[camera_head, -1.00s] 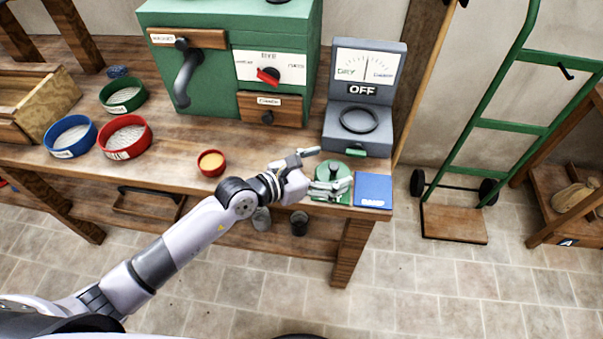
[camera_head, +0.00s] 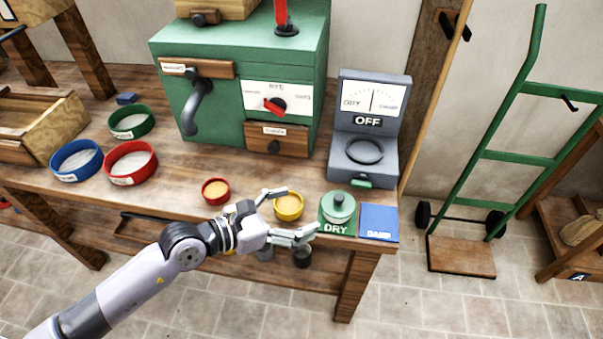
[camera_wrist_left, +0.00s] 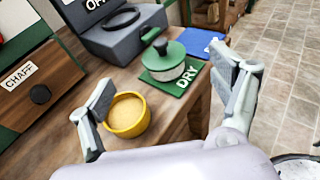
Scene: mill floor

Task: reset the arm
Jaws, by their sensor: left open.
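My left gripper (camera_head: 291,214) is open and empty at the front edge of the wooden bench (camera_head: 172,198). A yellow bowl of tan meal (camera_head: 289,207) stands just beyond its fingers, and in the left wrist view the yellow bowl (camera_wrist_left: 128,116) shows close to the left finger. I cannot tell whether they touch. A green lidded pot (camera_head: 338,207) stands on the green DRY mat (camera_head: 336,229), right of the gripper. My right gripper is not in view.
A blue DAMP mat (camera_head: 379,222) lies beside the green one. A grey meter marked OFF (camera_head: 365,130) stands behind. A small red bowl (camera_head: 216,191), larger red, blue and green bowls and a green mill (camera_head: 240,80) are to the left. A green hand truck (camera_head: 490,155) stands right.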

